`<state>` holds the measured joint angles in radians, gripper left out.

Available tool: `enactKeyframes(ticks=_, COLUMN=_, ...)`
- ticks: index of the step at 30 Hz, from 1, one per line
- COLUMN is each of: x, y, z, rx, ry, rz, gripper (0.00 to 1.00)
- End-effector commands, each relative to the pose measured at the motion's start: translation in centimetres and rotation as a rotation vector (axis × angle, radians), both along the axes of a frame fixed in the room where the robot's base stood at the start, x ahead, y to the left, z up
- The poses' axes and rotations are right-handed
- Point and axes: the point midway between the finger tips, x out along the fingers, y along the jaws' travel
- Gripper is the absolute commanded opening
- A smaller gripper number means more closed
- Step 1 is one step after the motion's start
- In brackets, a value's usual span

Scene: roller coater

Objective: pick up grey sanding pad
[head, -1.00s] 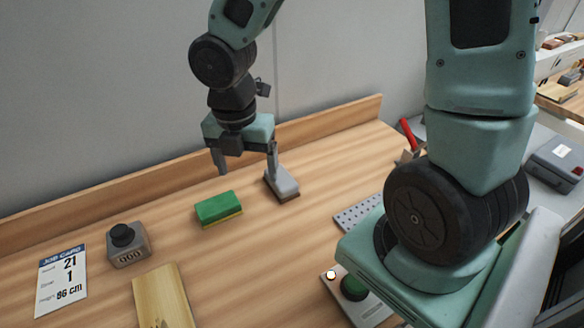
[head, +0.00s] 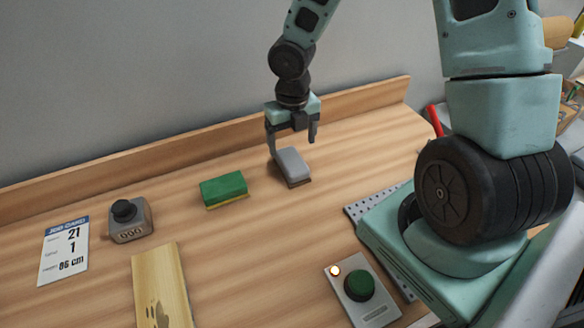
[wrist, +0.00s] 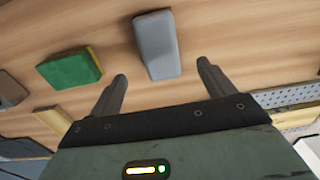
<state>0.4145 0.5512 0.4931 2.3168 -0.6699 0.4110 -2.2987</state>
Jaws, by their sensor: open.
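The grey sanding pad (head: 292,165) lies on the wooden bench toward the back, a grey block on a brown base. It also shows in the wrist view (wrist: 156,45), ahead of the fingertips and between their lines. My gripper (head: 292,144) is open and empty, above and just behind the pad in the head view. In the wrist view my gripper (wrist: 162,72) has its two fingers spread wide, with the pad's near end about level with the tips. I cannot tell how high the tips are above it.
A green and yellow sponge (head: 224,190) lies left of the pad. A grey counter block with a black knob (head: 130,220), a job card (head: 64,250) and a wooden board (head: 162,287) are further left. A green-button box (head: 360,288) and a perforated plate (head: 362,207) are at right.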

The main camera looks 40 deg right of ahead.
Motion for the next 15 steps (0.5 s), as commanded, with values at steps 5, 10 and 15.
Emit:
enactKeyframes(ticks=5, x=0.0, y=0.1, z=-2.7, rx=0.0, ry=0.002, rz=0.0, gripper=0.82)
enactKeyframes(ticks=10, x=0.1, y=0.0, z=-3.6, rx=0.0, ry=0.0, rz=0.0, gripper=0.82)
enactKeyframes(ticks=15, x=0.4, y=0.0, z=-5.9, rx=0.0, ry=0.003, rz=0.001, gripper=0.82)
